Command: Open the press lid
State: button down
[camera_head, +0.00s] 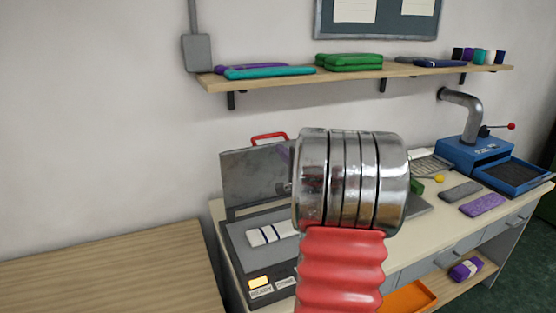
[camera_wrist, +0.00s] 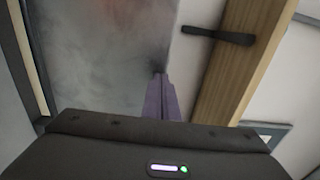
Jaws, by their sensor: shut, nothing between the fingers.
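The grey press lid (camera_head: 252,178) stands roughly upright at the back of the press (camera_head: 240,250), with a red handle (camera_head: 268,137) on its top edge. The press bed is exposed and carries a white striped folded piece (camera_head: 270,234). In the wrist view, a grey metal surface that looks like the lid (camera_wrist: 95,60) fills the upper left. My gripper's purple fingers (camera_wrist: 160,95) are shut and empty, their tips against or just in front of that surface's right edge; I cannot tell whether they touch. In the head view my arm hides the right part of the press and most of the gripper.
A wall shelf (camera_head: 430,75) with folded knits hangs above the table; its wooden board (camera_wrist: 240,65) and black bracket (camera_wrist: 218,36) show close by in the wrist view. A blue machine (camera_head: 475,155) stands at the right. A bare wooden surface (camera_head: 110,270) lies at the left.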

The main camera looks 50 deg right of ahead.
jog(key=shift+g, duration=0.4)
jog(key=x, duration=0.3)
jog(key=r+x, duration=0.1)
jog(key=shift+w+d+f, duration=0.1)
jog(key=shift+w, duration=0.35)
jog(key=shift+r, duration=0.25)
jog(key=shift+y, duration=0.3)
jog(key=shift+s+a, duration=0.2)
jog(key=shift+s, duration=0.05)
jog(key=r+v, duration=0.1)
jog(key=v, duration=1.2)
jog(key=shift+s, duration=0.25)
